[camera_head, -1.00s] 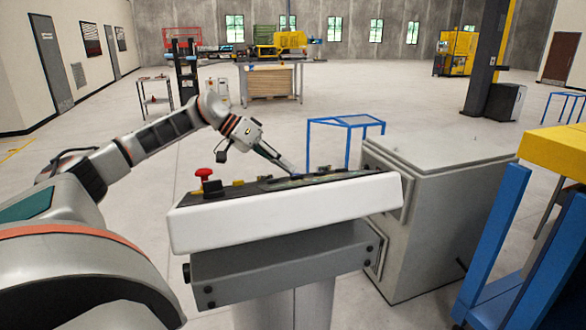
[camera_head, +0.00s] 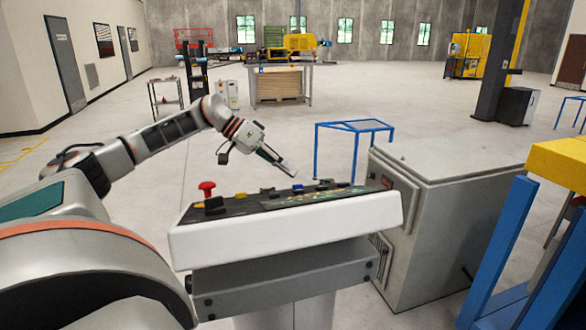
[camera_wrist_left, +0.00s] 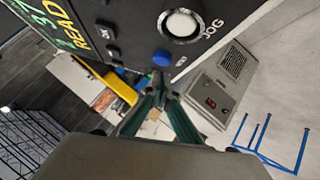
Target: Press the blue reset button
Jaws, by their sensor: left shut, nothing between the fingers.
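The blue button (camera_head: 298,188) is a small round cap on the sloped top of the control panel (camera_head: 290,232). It shows clearly in the left wrist view (camera_wrist_left: 161,58), below a white round knob marked JOG (camera_wrist_left: 181,24). My left gripper (camera_head: 289,170) is shut and empty, with its tips just above and behind the button in the head view. In the left wrist view its green-grey fingers (camera_wrist_left: 160,78) point toward the button, and the tips appear apart from it. My right gripper is not in view.
A red mushroom button (camera_head: 207,189) and a yellow button (camera_head: 240,196) sit left on the panel. A grey cabinet (camera_head: 445,230) stands close on the right. A blue frame table (camera_head: 354,127) is behind. The floor left of the panel is open.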

